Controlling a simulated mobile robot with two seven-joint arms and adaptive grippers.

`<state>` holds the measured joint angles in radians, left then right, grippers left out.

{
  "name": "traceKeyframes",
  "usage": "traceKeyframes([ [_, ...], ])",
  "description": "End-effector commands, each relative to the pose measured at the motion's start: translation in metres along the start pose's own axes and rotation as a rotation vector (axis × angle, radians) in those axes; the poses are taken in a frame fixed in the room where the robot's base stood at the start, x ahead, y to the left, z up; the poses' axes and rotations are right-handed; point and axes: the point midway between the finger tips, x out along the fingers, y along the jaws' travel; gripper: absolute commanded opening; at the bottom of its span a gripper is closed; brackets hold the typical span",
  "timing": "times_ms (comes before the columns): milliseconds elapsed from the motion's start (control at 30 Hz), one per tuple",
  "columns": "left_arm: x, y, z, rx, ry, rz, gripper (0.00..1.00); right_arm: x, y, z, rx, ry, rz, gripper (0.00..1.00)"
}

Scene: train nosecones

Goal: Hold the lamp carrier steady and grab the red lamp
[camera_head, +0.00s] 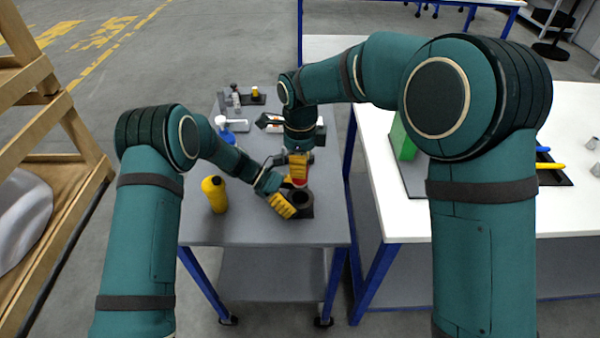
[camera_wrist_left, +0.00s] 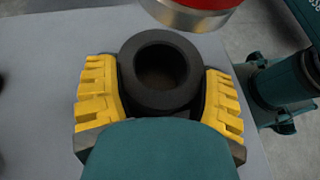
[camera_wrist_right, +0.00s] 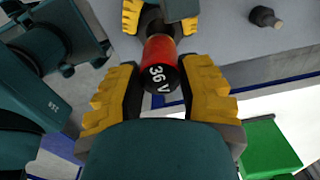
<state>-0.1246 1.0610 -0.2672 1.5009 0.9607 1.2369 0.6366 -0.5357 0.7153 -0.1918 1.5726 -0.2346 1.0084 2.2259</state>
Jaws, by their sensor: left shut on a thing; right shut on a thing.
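The lamp carrier (camera_head: 307,210) is a black block with a round ring on the near right of the grey table. In the left wrist view the carrier's ring (camera_wrist_left: 160,99) is upright and its round hole is empty. My left gripper (camera_head: 287,205) is shut around the carrier, with a yellow finger on each side. The red lamp (camera_wrist_right: 158,50) has a black end marked "36 V". My right gripper (camera_head: 299,165) is shut on it. In the left wrist view the lamp (camera_wrist_left: 205,5), with a silver end, is raised clear of the hole.
A yellow bottle (camera_head: 214,195) stands left of the carrier. A white table (camera_head: 385,195) with a green block (camera_head: 403,141) stands to the right. The grey table's front is clear.

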Motion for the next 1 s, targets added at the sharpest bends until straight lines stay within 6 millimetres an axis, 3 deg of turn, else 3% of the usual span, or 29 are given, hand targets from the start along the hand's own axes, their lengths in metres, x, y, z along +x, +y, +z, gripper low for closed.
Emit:
traceKeyframes([
  [267,0.000,0.000,0.000,0.000,0.000,0.000,0.52,-0.004,0.000,0.000,0.000,0.000,0.000,0.00],
  [300,0.000,0.000,0.000,0.000,0.000,0.000,0.77,-0.004,0.000,0.000,0.000,0.000,0.000,0.00],
  [367,0.000,0.000,0.000,0.000,0.000,0.000,0.98,-0.004,0.000,0.000,0.000,0.000,0.000,0.00],
  [400,0.000,0.000,0.000,0.000,0.000,0.000,1.00,-0.004,0.000,0.000,0.000,0.000,0.000,0.00],
  [767,-0.008,0.001,0.000,0.001,0.000,0.002,1.00,-0.003,0.000,0.000,0.000,0.000,0.000,0.00],
  [1000,-0.049,0.001,0.000,0.002,0.000,0.005,1.00,-0.003,0.000,0.000,0.000,0.000,0.000,0.00],
])
